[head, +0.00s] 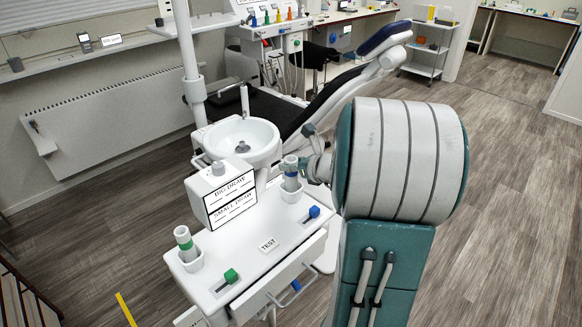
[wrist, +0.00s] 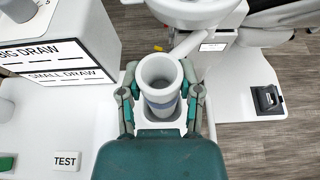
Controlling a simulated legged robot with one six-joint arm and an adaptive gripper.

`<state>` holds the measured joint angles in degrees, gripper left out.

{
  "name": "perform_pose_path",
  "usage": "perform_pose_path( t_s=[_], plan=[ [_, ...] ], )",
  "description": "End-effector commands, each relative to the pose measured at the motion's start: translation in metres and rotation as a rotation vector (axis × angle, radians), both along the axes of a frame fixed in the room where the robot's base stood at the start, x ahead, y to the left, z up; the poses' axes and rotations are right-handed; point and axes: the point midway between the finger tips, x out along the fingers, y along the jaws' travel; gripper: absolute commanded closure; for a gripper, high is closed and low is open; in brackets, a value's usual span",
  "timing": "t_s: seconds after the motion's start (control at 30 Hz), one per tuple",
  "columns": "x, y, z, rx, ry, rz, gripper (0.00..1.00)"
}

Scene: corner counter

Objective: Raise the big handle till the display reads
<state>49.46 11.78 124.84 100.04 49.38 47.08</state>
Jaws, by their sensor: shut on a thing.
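The big handle, a hollow white tube with a blue band (head: 290,174), stands upright in a holder at the back of the white unit. In the wrist view the handle (wrist: 158,72) stands between the two fingers of my gripper (wrist: 160,90), which is shut on it. In the head view my gripper (head: 308,167) reaches it from the right, partly hidden by my arm. A smaller tube with a green band (head: 184,242) stands in the front left holder. The display (head: 230,200) reads BIG DRAW and SMALL DRAW, with only dash-like lines beneath; it also shows in the wrist view (wrist: 58,60).
A blue knob (head: 314,211), a green knob (head: 231,276) and a TEST label (head: 268,244) are on the unit. A white basin (head: 238,140) stands close behind the handle. A dental chair (head: 335,95) is farther back. The floor at right is clear.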

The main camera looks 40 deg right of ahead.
Motion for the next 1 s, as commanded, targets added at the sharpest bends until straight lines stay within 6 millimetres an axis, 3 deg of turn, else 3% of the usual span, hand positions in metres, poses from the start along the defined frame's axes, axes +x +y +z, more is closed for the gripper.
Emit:
perform_pose_path(
  t_s=[0.6,1.0],
  plan=[
    [0.0,0.0,0.025,-0.001,0.0,-0.001,1.0],
    [0.0,0.0,0.026,0.0,0.0,0.0,1.0]
  ],
)
